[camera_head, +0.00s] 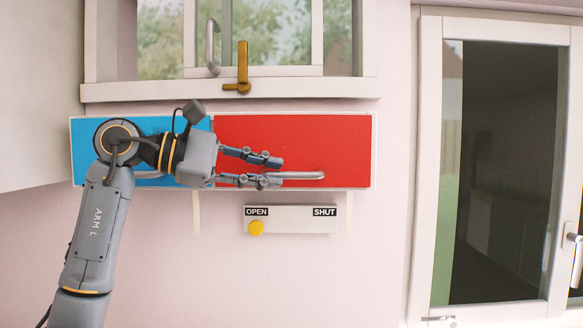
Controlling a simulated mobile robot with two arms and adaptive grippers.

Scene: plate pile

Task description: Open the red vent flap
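The red vent flap (345,145) is a wide red panel below the upper window and lies flat in its frame. A grey bar handle (308,175) runs along its lower part. My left gripper (278,171) is in front of the flap's left half, pointing right. Its two fingers are apart with red showing between them. The lower finger overlaps the left end of the handle; I cannot tell whether it touches. My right gripper is not in view.
A blue panel (90,150) adjoins the red one, partly behind my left arm. Below is a white strip (290,219) marked OPEN and SHUT, its yellow knob (256,228) under OPEN. A brass latch (242,72) is above. A tall window (432,150) stands right.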

